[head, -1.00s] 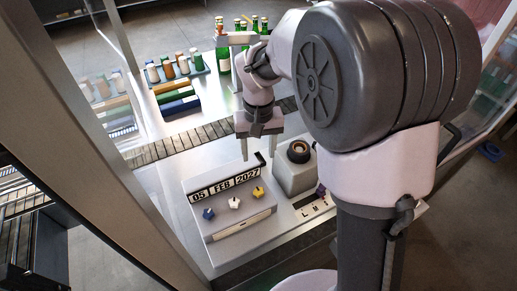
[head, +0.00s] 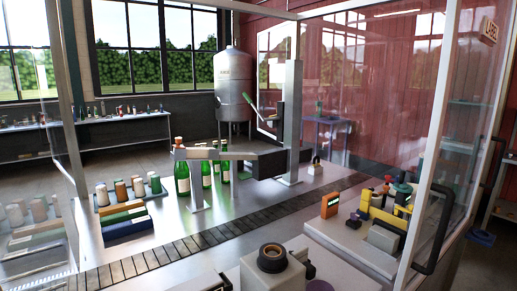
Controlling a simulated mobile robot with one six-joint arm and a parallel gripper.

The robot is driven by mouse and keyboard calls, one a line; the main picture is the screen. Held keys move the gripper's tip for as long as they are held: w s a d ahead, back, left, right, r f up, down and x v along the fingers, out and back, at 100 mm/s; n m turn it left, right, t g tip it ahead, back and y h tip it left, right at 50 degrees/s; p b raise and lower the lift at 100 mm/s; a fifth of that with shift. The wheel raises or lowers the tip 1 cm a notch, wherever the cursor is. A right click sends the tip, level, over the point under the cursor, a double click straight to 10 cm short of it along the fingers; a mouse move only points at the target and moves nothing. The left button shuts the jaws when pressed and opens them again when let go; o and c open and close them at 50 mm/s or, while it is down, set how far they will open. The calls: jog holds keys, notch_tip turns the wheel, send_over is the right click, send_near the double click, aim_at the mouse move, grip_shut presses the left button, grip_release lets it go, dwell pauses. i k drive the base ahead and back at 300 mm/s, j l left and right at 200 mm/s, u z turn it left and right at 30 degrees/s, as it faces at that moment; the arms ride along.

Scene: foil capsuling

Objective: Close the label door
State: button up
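The label door (head: 428,180) appears to be the clear panel with a pale metal frame at the right of the head view. A long black handle (head: 433,240) runs down its lower part. A small sign (head: 489,29) hangs at the top right; its lettering is hard to read. The door seems to stand at an angle to the enclosure, but I cannot tell exactly how far it is open. My gripper is out of view.
A machine with yellow and green parts (head: 388,207) stands on a pale plate just left of the door. A conveyor (head: 215,236) crosses the bench. Green bottles (head: 182,180) stand behind it. A grey unit with a dark ring (head: 272,258) is in front.

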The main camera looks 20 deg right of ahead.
aim_at(500, 34)
jog(key=l+z, duration=0.45)
jog(key=k+l+z, duration=0.1)
jog(key=l+z, duration=0.2)
jog(key=z, duration=0.2)
jog(key=l+z, duration=0.45)
jog(key=i+j, duration=0.05)
jog(key=j, duration=0.05)
